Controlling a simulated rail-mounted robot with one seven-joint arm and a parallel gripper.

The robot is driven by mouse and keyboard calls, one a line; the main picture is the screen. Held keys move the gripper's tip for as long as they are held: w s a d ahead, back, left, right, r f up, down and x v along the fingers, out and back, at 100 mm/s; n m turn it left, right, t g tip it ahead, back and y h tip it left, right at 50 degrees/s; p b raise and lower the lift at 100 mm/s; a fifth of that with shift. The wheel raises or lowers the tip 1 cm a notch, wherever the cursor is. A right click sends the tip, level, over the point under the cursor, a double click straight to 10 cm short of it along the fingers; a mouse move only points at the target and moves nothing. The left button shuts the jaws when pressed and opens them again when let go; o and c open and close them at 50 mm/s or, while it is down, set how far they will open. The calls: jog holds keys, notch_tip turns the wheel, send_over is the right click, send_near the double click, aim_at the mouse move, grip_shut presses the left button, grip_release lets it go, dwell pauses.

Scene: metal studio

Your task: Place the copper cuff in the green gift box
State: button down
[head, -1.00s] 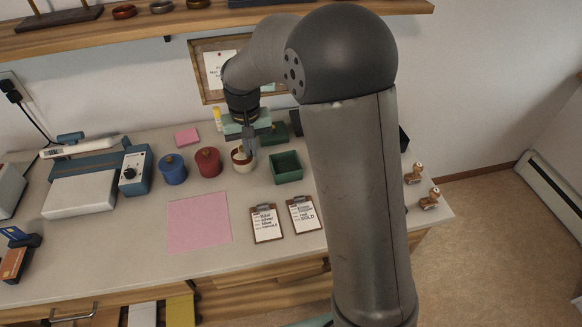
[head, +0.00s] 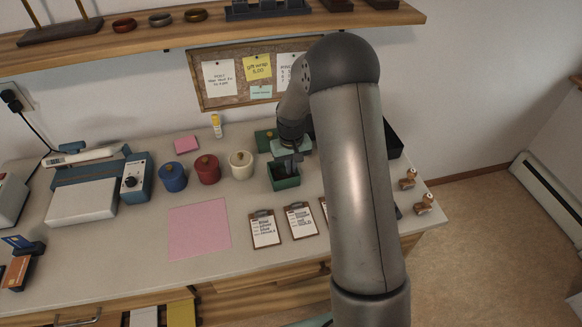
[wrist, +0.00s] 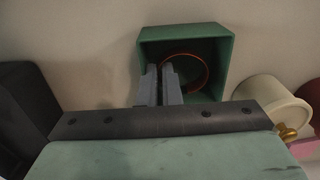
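The open green gift box (head: 285,183) stands on the counter right of the white jar. It also shows in the wrist view (wrist: 226,52). My gripper (head: 290,165) points down over the box, its fingertips at or just inside the opening. In the wrist view the fingers (wrist: 163,72) are close together and meet the left edge of the copper cuff (wrist: 207,75), an orange-brown ring seen against the box's dark inside. The gripper looks shut on the cuff. I cannot tell whether the cuff touches the box floor. The cuff cannot be made out in the head view.
Blue (head: 173,178), red (head: 207,171) and white (head: 241,165) lidded jars stand left of the box. A dark green piece (head: 264,141) lies behind it. Clipboards (head: 264,230) and a pink sheet (head: 199,228) lie in front. A black container (head: 394,140) is at right.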

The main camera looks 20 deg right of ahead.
jog(key=shift+s+f, duration=0.15)
jog(key=shift+f, duration=0.5)
jog(key=shift+a, duration=0.1)
jog(key=shift+s+f+b, duration=0.25)
jog(key=shift+f+b, duration=0.25)
jog(key=shift+f, duration=0.05)
jog(key=c, duration=1.6)
grip_release()
jog(key=shift+w, duration=0.15)
jog(key=shift+r, duration=0.1)
